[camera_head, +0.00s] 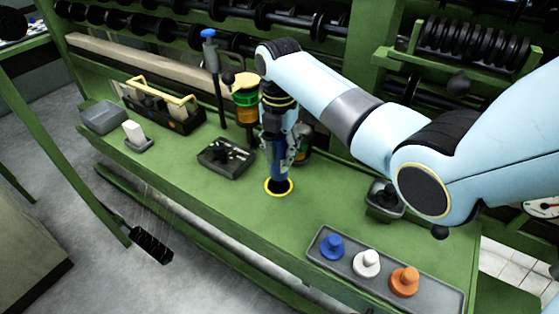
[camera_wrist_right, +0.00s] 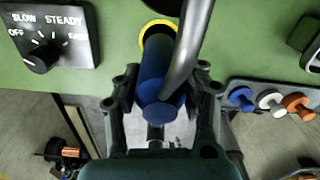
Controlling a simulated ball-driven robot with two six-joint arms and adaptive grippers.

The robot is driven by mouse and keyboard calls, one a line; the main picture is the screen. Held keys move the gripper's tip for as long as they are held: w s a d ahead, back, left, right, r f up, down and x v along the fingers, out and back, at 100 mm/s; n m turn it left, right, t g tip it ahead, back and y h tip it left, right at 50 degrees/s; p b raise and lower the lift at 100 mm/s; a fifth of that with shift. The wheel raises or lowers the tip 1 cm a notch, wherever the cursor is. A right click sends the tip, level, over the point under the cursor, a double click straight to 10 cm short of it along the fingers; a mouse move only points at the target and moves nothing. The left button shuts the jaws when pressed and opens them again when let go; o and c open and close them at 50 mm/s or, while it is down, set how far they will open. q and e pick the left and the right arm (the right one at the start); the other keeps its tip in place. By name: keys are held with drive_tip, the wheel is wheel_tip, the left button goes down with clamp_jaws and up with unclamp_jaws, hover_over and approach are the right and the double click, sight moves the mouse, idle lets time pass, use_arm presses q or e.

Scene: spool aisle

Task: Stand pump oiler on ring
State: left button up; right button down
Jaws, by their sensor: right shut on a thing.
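The pump oiler has a blue body (camera_wrist_right: 153,75) and a grey curved spout (camera_wrist_right: 193,48) in the right wrist view. My right gripper (camera_wrist_right: 160,105) is shut around it, one finger on each side. In the head view my right gripper (camera_head: 284,145) points down, and the oiler's blue lower part (camera_head: 277,168) shows below it, roughly upright. The yellow ring (camera_head: 267,189) lies on the green bench around a dark disc, directly under the oiler. Whether the oiler's base touches the bench cannot be told. The ring (camera_wrist_right: 145,38) is partly hidden by the oiler in the wrist view. My left gripper is out of view.
A dark dial box (camera_head: 226,156) stands left of the ring. A grey tray (camera_head: 440,291) with blue, white and orange knobs is at front right. A small dark box (camera_head: 384,198) stands to the right. A yellow-handled carrier (camera_head: 165,105) and a grey bin (camera_head: 103,116) sit further left.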

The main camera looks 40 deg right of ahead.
drive_tip(key=shift+f, duration=1.7)
drive_tip(key=c, duration=0.7)
unclamp_jaws()
drive_tip(key=shift+s, duration=0.1)
wheel_tip(320, 180, up, 12)
drive_tip(key=shift+r, duration=0.15)
